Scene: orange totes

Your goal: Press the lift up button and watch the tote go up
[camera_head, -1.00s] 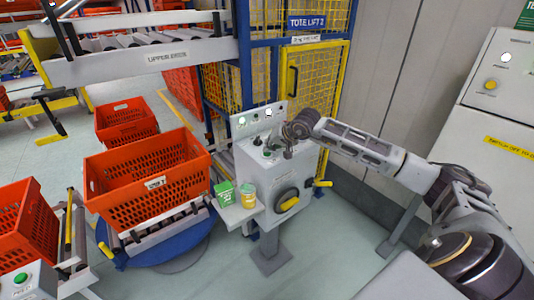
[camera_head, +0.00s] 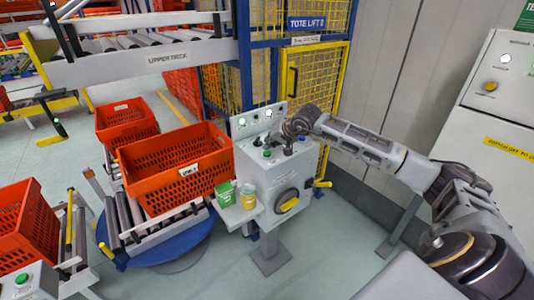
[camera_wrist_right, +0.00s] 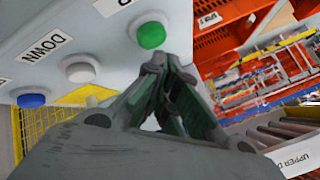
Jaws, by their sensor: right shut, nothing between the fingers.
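The grey control box (camera_head: 267,178) stands in front of the tote lift's blue and yellow frame. My right gripper (camera_head: 288,148) is shut and empty over its top panel. In the right wrist view, the closed fingertips (camera_wrist_right: 156,66) are right by the green button (camera_wrist_right: 151,35); I cannot tell if they touch it. A white button (camera_wrist_right: 79,68) near the DOWN label and a blue button (camera_wrist_right: 31,97) lie to its left. An orange tote (camera_head: 165,190) with a white label sits tilted in the picture on rollers left of the box. My left gripper is not in view.
A green box (camera_head: 225,194) and a yellow-green can (camera_head: 248,197) stand on the control box's side shelf. The upper deck (camera_head: 150,60) is above left. More orange totes (camera_head: 127,117) stand at left. A grey cabinet (camera_head: 490,110) is at right.

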